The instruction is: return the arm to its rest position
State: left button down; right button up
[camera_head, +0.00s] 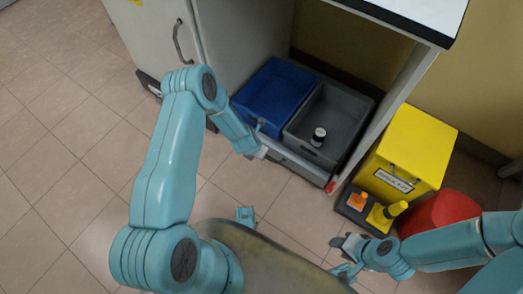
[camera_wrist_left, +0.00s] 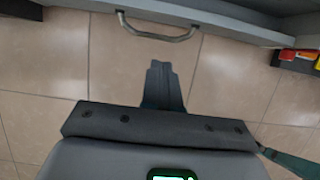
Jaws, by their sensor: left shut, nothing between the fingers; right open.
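My left arm reaches in from the left in the head view and bends down, with the left gripper (camera_head: 262,152) close to the front of the pulled-out drawer. In the left wrist view the left gripper's fingers (camera_wrist_left: 163,68) are together with nothing between them. A metal handle (camera_wrist_left: 157,32) lies ahead of them, with a gap over the floor between. My right gripper (camera_head: 345,252) is open and empty, low at the lower right, left of the yellow and orange items.
A blue bin (camera_head: 272,97) and a grey bin (camera_head: 345,112) holding a small dark-and-white container (camera_head: 318,137) sit in the drawer. A yellow bin (camera_head: 428,135), a red round object (camera_head: 440,210) and a dark tray (camera_head: 352,214) stand at right. Tiled floor is clear at left.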

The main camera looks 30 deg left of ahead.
pick_arm(q)
jog(key=shift+s+r, duration=0.15)
jog(key=shift+r, duration=0.15)
